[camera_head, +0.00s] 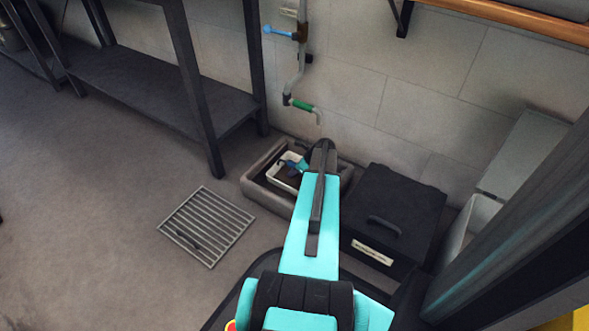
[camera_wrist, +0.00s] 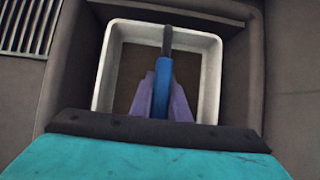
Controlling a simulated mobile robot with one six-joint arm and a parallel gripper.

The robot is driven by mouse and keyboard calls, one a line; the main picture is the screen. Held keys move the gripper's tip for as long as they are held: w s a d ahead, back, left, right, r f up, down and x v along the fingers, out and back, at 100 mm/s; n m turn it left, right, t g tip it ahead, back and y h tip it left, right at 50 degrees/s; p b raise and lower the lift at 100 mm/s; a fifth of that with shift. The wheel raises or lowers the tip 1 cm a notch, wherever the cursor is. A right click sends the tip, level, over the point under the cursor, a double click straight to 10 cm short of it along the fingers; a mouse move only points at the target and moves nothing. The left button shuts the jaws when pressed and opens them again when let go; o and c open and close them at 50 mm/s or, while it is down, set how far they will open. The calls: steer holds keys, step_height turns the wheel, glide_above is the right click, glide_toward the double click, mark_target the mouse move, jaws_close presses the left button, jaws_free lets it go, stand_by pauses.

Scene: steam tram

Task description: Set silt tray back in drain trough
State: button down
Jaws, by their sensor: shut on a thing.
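The silt tray (camera_head: 285,180) is a white, open box with a dark bottom. It also shows in the wrist view (camera_wrist: 104,75), where a blue upright grip (camera_wrist: 161,90) with a dark tip stands at its middle. My gripper (camera_wrist: 162,100) has its purple fingers shut on this grip; in the head view my gripper (camera_head: 296,166) is partly hidden by my arm. The drain trough (camera_head: 262,192) is a grey-brown basin against the wall, and its rim also shows in the wrist view (camera_wrist: 76,68). The tray lies within the trough's outline; I cannot tell whether it touches the bottom.
A slotted grate (camera_head: 207,226) lies on the floor left of the trough. A black lidded box (camera_head: 395,212) stands close on the right. A tap pipe with a green handle (camera_head: 302,105) hangs above the trough. A dark shelf rack (camera_head: 150,85) stands at left.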

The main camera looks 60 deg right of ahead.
mark_target(295, 177)
steer(key=shift+f, duration=2.15)
steer(key=shift+f, duration=0.25)
steer(key=c, duration=1.6)
jaws_free()
steer(key=p+v, duration=0.6)
steer(key=v, duration=0.7)
steer(key=shift+s+r, duration=0.2)
steer(key=shift+r, duration=0.15)
